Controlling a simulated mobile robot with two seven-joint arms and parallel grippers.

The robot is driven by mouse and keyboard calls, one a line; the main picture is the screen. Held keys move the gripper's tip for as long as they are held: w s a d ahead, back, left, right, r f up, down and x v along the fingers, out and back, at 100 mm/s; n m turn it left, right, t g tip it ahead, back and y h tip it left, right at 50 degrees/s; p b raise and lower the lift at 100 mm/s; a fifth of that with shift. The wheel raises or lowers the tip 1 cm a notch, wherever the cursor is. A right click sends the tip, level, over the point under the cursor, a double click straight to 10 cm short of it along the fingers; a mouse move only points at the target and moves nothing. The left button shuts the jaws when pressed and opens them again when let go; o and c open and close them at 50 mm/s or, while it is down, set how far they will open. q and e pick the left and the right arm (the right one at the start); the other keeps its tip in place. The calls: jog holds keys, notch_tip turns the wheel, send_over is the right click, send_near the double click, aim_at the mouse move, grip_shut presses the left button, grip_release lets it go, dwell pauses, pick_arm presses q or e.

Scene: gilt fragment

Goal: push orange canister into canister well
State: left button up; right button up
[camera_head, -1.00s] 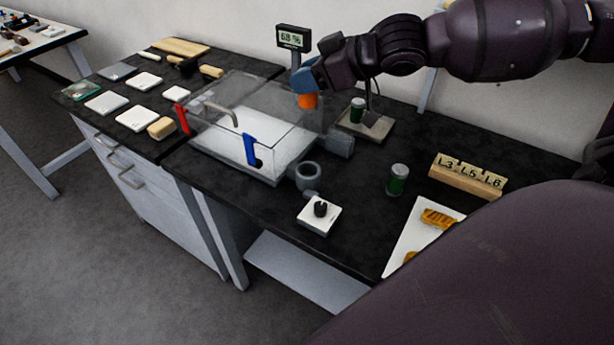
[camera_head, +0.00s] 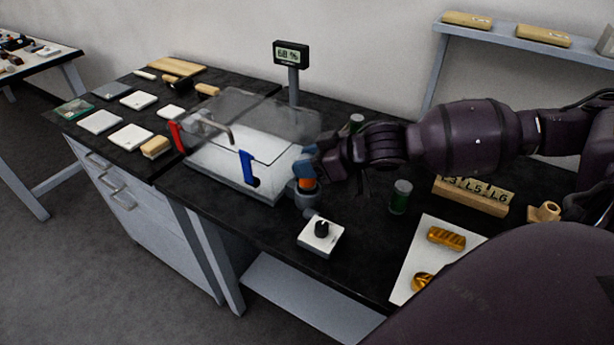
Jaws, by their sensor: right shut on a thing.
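The orange canister (camera_head: 306,184) shows as a small orange band below my right gripper (camera_head: 305,172). My right gripper is shut on it, and its blue fingers hide the upper part. The canister well (camera_head: 306,202) is the grey round cup at the front right of the clear box. The canister is at the well's mouth, directly over it in the picture. I cannot tell how far inside it is, or whether it touches the rim. My left gripper is not in view.
The clear box (camera_head: 225,140) with red and blue handles stands left of the well. A white knob plate (camera_head: 320,237) lies in front. A green canister (camera_head: 401,197) and a number block (camera_head: 473,196) stand to the right. A white tray (camera_head: 410,262) holds golden pieces.

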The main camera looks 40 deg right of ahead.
notch_tip(320, 180, down, 4)
jog(key=shift+r+b, duration=0.15)
jog(key=shift+b, duration=0.2)
jog(key=shift+f, duration=0.25)
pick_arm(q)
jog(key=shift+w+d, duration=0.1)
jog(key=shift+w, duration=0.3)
pick_arm(e)
jog(key=shift+r, duration=0.1)
